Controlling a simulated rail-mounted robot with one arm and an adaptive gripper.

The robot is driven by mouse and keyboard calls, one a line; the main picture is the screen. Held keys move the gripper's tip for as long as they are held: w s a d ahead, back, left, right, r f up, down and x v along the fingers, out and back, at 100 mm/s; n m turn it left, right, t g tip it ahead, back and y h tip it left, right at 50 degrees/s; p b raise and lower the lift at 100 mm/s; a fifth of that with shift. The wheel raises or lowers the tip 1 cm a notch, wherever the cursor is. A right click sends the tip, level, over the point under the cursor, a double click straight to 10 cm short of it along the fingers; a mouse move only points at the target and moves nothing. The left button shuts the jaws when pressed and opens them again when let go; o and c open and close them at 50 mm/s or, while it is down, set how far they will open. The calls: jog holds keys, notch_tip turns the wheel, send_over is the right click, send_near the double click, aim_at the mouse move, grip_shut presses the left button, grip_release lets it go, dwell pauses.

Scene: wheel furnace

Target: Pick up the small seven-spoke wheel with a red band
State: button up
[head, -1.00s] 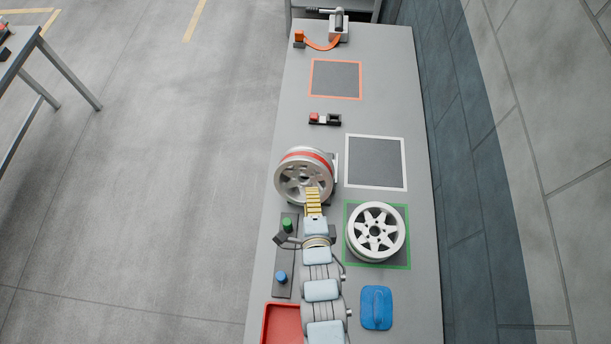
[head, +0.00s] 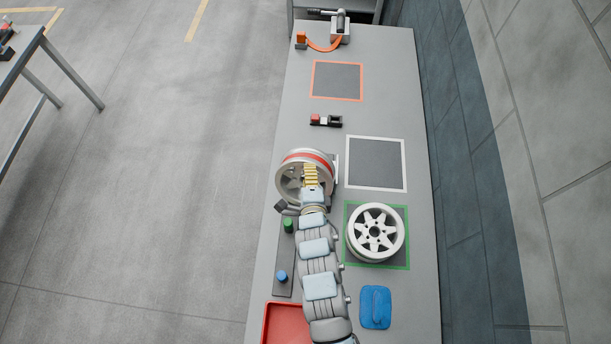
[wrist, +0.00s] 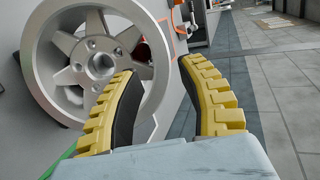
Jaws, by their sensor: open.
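The silver wheel with a red band (head: 290,181) stands upright on its edge at the left side of the bench, its spoked face towards my arm. My gripper (head: 311,170) is at this wheel and covers part of its face in the head view. In the wrist view a silver spoked wheel (wrist: 63,73) fills the left, and no red band shows on its rim there. The yellow fingers of my gripper (wrist: 160,68) are apart. The left finger overlaps the wheel's face, and the right finger is just outside the rim. I cannot tell whether they touch it.
A white wheel (head: 362,247) lies flat in a green-framed square. A white-framed square (head: 376,163) and an orange-framed square (head: 337,81) are empty. Green (head: 288,226) and blue (head: 282,277) buttons, a red tray (head: 284,326) and a blue object (head: 376,307) are near my arm.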

jog(key=w, duration=0.2)
jog(key=w+a+p, duration=0.1)
jog(key=shift+f, duration=0.4)
jog(key=shift+x, duration=0.95)
jog(key=shift+f, duration=0.1)
jog(key=shift+s, duration=0.1)
grip_shut()
